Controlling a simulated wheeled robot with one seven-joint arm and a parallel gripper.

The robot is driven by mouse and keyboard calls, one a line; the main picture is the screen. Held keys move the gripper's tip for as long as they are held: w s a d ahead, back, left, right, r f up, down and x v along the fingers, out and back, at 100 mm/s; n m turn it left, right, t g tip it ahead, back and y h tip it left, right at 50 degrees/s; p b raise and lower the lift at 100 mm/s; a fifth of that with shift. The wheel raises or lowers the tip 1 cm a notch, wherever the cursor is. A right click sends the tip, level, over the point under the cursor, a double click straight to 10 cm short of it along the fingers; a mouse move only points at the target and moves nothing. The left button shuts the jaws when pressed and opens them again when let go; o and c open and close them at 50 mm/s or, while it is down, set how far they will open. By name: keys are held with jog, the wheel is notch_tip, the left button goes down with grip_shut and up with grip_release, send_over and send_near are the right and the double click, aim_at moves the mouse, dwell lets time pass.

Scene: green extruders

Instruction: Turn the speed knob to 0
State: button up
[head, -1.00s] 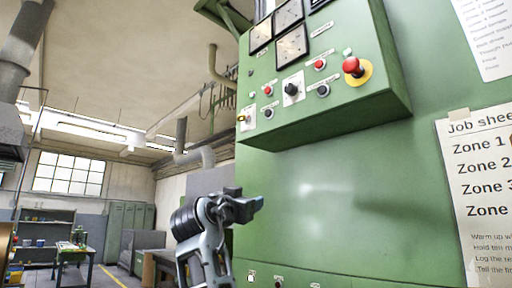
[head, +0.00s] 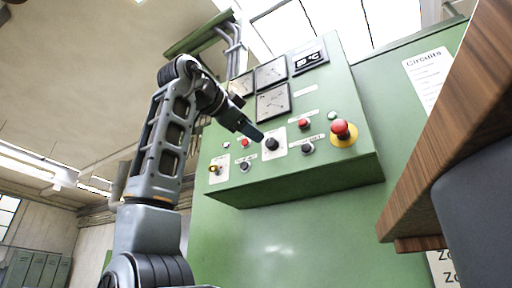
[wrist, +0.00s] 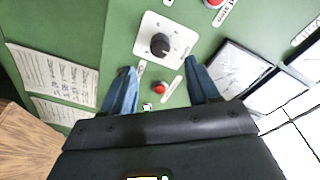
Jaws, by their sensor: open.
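The black knob (head: 271,144) sits on a white plate in the middle of the green control panel; its lettering is too small to read. It also shows in the wrist view as a black knob (wrist: 160,45) at the top middle. My gripper (head: 254,133) is close to the knob from the upper left. In the wrist view my gripper (wrist: 161,66) is open, with one bluish finger to each side and nothing between the tips. The knob lies just beyond the fingertips, and I see no contact. The pointer direction cannot be read.
A red mushroom button (head: 341,129) on a yellow ring stands out to the knob's right. Small buttons, including a red button (wrist: 160,88), surround the knob. Gauges (head: 272,102) sit above. A wooden board (head: 450,125) fills the right side. Space below the panel box is clear.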

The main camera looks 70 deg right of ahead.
aim_at(269, 142)
jog(key=p+x, duration=0.1)
jog(key=x, duration=0.6)
jog(key=shift+d+p, duration=0.15)
jog(key=shift+p, duration=0.15)
jog(key=shift+c, duration=0.4)
jog(key=c, duration=1)
jog(key=shift+o, duration=0.2)
